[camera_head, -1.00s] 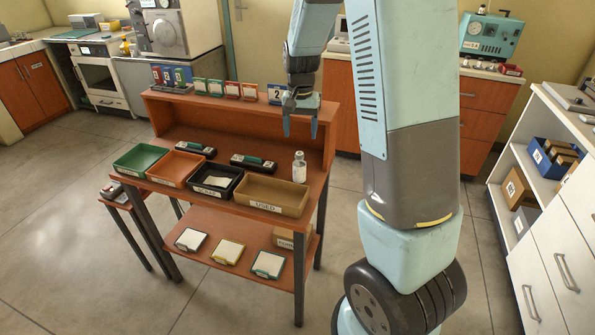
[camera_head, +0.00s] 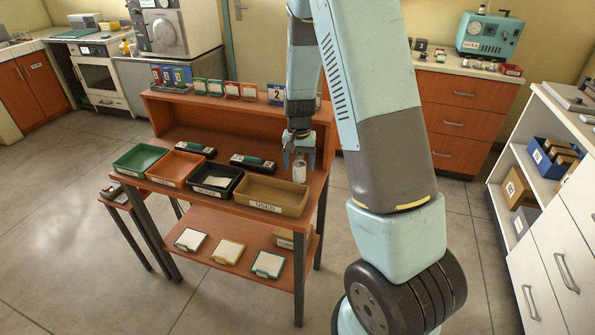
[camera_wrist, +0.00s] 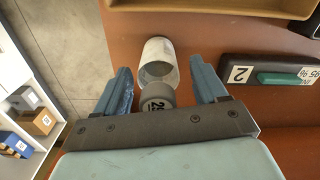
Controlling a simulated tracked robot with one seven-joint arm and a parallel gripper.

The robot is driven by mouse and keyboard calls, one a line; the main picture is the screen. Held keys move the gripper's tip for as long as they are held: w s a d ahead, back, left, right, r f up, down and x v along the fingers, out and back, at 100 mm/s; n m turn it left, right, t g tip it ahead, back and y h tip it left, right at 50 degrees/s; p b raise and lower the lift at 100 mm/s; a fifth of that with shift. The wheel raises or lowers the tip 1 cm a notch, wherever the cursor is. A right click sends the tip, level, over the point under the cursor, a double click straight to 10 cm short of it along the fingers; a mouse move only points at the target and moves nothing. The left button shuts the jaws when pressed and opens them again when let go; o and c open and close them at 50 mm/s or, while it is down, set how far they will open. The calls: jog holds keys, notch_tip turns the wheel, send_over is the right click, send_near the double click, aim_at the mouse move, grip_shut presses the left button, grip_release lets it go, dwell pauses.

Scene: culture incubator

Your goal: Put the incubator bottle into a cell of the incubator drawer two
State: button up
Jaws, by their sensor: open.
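The bottle (camera_head: 299,174) is small, with a clear and white body, and stands at the right end of the brown bench. My gripper (camera_head: 300,160) is open and lowered over it, pointing down. In the wrist view the bottle (camera_wrist: 157,55) and its grey numbered cap lie between the two blue fingers of my gripper (camera_wrist: 160,72), with gaps on both sides. The fingers hide part of the bottle in the head view. I cannot identify the incubator drawer two or its cells in either view.
A black-green device marked 2 (camera_wrist: 270,75) lies beside my gripper. The bench's raised back shelf (camera_head: 215,103) stands behind, and open floor lies right of the bench.

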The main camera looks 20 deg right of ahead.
jog(key=shift+f, duration=0.5)
jog(key=shift+c, duration=0.4)
jog(key=c, duration=1.1)
jog(key=shift+r, duration=0.1)
